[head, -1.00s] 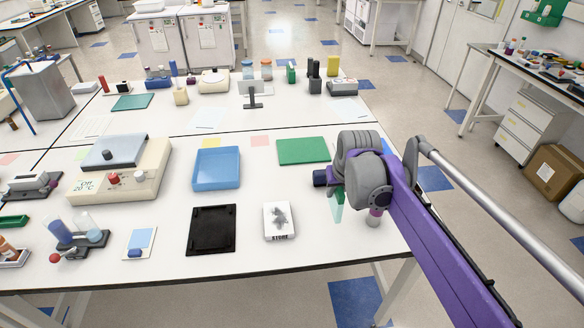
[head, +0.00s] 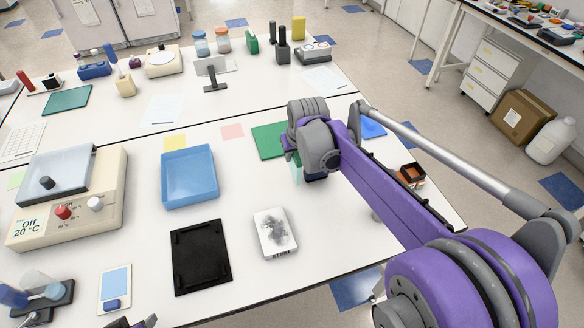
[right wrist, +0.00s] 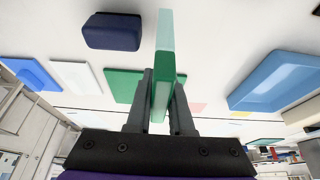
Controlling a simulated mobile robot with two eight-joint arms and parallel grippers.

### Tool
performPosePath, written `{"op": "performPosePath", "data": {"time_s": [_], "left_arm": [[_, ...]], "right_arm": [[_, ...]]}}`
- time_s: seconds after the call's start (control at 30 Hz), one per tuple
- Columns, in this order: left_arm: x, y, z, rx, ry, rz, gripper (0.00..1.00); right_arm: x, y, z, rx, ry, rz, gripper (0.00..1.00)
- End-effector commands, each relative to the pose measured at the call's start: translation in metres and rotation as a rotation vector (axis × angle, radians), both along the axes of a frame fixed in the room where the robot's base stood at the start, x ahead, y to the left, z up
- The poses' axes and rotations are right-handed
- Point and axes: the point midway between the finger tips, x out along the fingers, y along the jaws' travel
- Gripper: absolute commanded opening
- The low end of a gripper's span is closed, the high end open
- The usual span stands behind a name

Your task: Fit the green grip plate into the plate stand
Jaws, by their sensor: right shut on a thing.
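My right gripper (right wrist: 160,100) is shut on the green grip plate (right wrist: 165,45), a thin pale translucent plate with a green grip between the fingers. In the head view a pale sliver of the plate (head: 295,172) shows below the right gripper; my arm hides most of it. A dark navy block (right wrist: 112,32) lies beside the plate in the right wrist view, apart from it; it may be the plate stand, but no slot is visible. In the head view this block (head: 316,178) is partly hidden under my arm. A dark tip, probably my left gripper (head: 138,322), shows at the bottom edge.
A green mat (head: 268,140) lies behind the right gripper. A blue dish (head: 372,127) and a small dark-orange box (head: 411,174) lie to the right.

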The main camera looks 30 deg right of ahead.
Motion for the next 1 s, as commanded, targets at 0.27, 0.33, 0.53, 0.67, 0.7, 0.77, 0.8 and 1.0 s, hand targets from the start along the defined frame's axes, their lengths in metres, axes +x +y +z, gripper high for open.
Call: {"op": "performPosePath", "data": {"time_s": [0.27,0.33,0.53,0.67,0.7,0.77,0.8,1.0], "left_arm": [[-0.001,0.000,-0.003,0.000,0.002,0.000,0.50],[-0.001,0.000,-0.004,0.000,0.003,0.000,0.50],[-0.001,0.000,-0.004,0.000,0.003,0.000,0.50],[-0.001,0.000,-0.004,0.000,0.003,0.000,0.50],[-0.002,0.000,-0.004,0.000,0.004,0.000,0.50],[-0.003,0.000,-0.006,0.000,0.005,0.000,0.50],[-0.003,0.000,-0.008,0.000,0.006,0.000,0.50],[-0.003,0.000,-0.006,0.000,0.005,0.000,0.50]], "right_arm": [[0.001,0.000,-0.034,0.000,0.000,0.001,0.00],[0.001,0.000,-0.043,0.000,0.000,0.001,0.00],[0.001,0.000,-0.048,0.000,-0.001,0.000,0.00],[0.001,0.000,-0.048,0.000,-0.001,0.000,0.00],[0.001,0.000,-0.049,0.000,-0.001,0.000,0.00],[0.000,0.000,-0.051,0.000,0.000,0.000,0.00],[0.000,0.000,-0.053,0.000,0.000,0.000,0.00],[0.001,0.000,-0.051,0.000,0.000,0.000,0.32]]}}
